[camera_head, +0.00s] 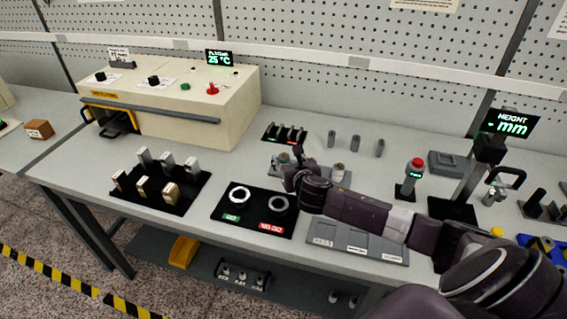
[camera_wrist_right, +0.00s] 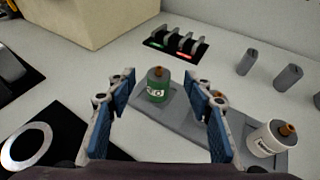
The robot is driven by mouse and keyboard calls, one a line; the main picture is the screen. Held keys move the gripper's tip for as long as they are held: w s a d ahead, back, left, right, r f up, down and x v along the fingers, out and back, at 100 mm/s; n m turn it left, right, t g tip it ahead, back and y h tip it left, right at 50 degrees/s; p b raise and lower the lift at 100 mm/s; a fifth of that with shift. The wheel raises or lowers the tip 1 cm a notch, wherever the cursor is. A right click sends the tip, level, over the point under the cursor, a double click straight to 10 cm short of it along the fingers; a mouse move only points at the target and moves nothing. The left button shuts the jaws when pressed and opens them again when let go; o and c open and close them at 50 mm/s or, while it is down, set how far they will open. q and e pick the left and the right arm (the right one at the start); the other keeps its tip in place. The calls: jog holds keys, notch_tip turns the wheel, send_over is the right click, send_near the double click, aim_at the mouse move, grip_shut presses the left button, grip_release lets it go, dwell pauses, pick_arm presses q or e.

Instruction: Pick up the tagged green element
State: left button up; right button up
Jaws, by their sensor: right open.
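The green element (camera_wrist_right: 157,86) is a small upright cylinder with a white tag and a brown top. It stands on a grey tray (camera_wrist_right: 190,122) in the right wrist view. My right gripper (camera_wrist_right: 160,100) is open, with its blue-padded fingers to either side of the green element and apart from it. In the head view the green element (camera_head: 283,158) shows just left of my right gripper (camera_head: 290,172), partly hidden. A white element (camera_wrist_right: 268,138) with a brown top stands on the same tray, right of the right finger. My left gripper is not in view.
A black rack (camera_head: 285,132) with dark upright pieces stands behind the tray. Several grey cylinders (camera_head: 356,142) stand on the table to the right of it. A black mat with two rings (camera_head: 240,194) lies in front left. A beige machine (camera_head: 180,100) stands at the back left.

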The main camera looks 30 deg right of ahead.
aim_at(283, 156)
jog(key=shift+f+p+x, duration=0.15)
jog(key=shift+p+x, duration=0.05)
jog(key=shift+x, duration=1.2)
jog(key=shift+f+p+x, duration=0.2)
jog(key=shift+x, duration=1.15)
jog(key=shift+s+a, duration=0.1)
jog(key=shift+a, duration=0.05)
jog(key=shift+c, duration=0.2)
jog(key=c, duration=1.2)
